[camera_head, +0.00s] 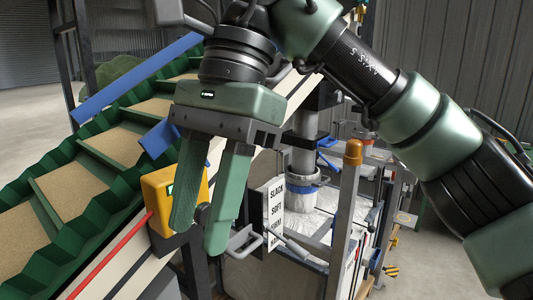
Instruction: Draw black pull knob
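My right gripper (201,236) comes down from the top, its two green fingers pointing downward with a narrow gap between them. A small dark knob-like part (203,214) shows in that gap near the fingertips, beside the yellow box (166,199). It is mostly hidden by the fingers, and I cannot tell whether they touch it or only stand in front of it. The yellow box sits on the pale side rail of the conveyor, and the left finger covers part of it. My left gripper is not in view.
A green-walled conveyor (60,150) with tan compartments slopes up along the left. A red rod (105,260) runs along its rail. Right of the fingers are a metal handle (243,240), a lettered white plate (274,212) and a post with an orange cap (353,152).

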